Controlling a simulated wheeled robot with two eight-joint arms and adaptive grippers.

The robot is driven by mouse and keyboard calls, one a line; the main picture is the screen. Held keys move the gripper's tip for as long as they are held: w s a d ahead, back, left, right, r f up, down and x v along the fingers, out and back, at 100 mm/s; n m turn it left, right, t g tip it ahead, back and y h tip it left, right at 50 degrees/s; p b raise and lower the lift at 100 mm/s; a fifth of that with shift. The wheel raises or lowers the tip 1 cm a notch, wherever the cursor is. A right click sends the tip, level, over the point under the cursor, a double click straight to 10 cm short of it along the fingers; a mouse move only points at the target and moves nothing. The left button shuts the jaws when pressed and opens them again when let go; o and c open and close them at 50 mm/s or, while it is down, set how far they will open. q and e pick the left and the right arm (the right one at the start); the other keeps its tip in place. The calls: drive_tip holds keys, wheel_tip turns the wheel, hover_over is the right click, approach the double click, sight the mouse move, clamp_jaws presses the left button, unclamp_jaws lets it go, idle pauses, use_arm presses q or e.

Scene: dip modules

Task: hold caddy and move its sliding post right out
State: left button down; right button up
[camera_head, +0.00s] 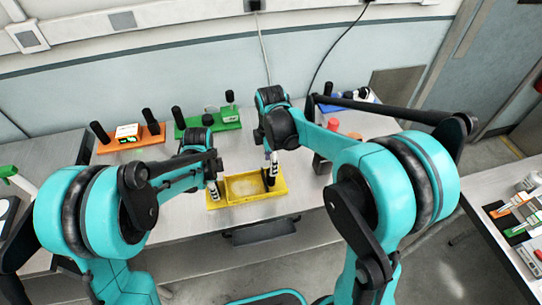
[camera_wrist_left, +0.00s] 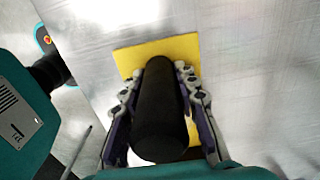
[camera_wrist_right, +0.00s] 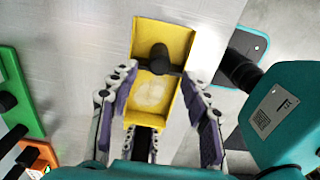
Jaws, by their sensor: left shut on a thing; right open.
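The yellow caddy (camera_head: 245,202) is a shallow tray on the table, with a pale patch on its floor (camera_wrist_right: 152,92). My left gripper (camera_head: 213,190) is at the caddy's left end, shut on an upright black post (camera_wrist_left: 160,110) there. My right gripper (camera_wrist_right: 160,72) is at the right end, open. Its fingers stand on either side of a black sliding post (camera_wrist_right: 158,57) with a dark crossbar, with visible gaps to it.
An orange holder (camera_head: 130,140) and a green holder (camera_head: 212,122), both with black posts, stand at the back left. A blue item (camera_head: 328,106) and a red item (camera_head: 333,125) are behind my right arm. Bare table surrounds the caddy's front.

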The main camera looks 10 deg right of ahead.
drive_tip(key=shift+r, duration=1.55)
use_arm(q)
drive_tip(key=c, duration=1.1)
unclamp_jaws()
drive_tip(key=shift+o, duration=0.2)
drive_tip(key=shift+r, duration=0.1)
drive_tip(key=shift+r+p, duration=2.5)
drive_tip(key=shift+r, duration=1.2)
use_arm(e)
drive_tip(key=shift+r, duration=2.5)
use_arm(q)
drive_tip(key=shift+r, duration=0.1)
drive_tip(key=shift+r+p, duration=3)
drive_tip(key=shift+r, duration=1.4)
use_arm(e)
wheel_tip(320, 180, up, 6)
drive_tip(key=shift+f, duration=0.1)
